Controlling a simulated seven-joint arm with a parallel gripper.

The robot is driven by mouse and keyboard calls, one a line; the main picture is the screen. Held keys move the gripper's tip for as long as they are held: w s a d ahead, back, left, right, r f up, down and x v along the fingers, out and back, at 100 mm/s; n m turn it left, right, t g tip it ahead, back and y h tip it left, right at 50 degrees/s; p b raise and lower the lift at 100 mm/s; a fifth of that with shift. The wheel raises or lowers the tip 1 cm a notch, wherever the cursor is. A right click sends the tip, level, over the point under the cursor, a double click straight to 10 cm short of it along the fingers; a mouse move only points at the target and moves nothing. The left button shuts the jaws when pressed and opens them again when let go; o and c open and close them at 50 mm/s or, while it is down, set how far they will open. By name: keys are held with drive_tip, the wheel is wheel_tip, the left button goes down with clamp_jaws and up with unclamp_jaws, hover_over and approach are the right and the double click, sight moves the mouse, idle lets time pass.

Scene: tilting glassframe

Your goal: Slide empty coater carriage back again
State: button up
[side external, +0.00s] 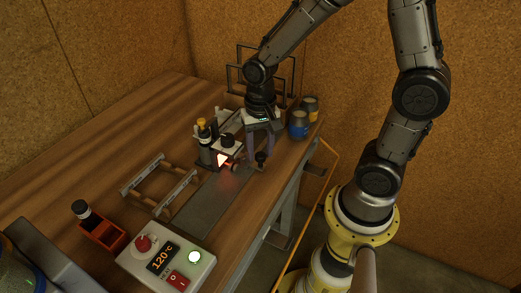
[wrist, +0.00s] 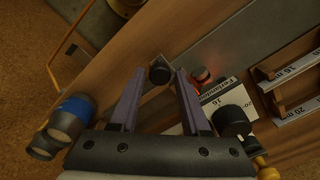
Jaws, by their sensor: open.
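The coater carriage (side external: 226,145) is a small block with a pale labelled top and a black knob, at the far end of the grey strip (side external: 205,207). It glows red-orange at its front. In the wrist view its white label (wrist: 222,97) and black knob (wrist: 232,121) lie right of my fingers. A separate black round handle (wrist: 160,73) on a small plate shows between my fingertips. My gripper (side external: 261,158) is open, pointing down around this handle. I cannot tell whether either finger touches it.
A wooden rack (side external: 160,185) lies left of the strip. A control box (side external: 165,258) reading 120°C and a red bin (side external: 97,235) are in front. The strip's near part is clear.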

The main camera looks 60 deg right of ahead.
drive_tip(key=shift+f, duration=0.25)
clamp_jaws()
idle(1.4)
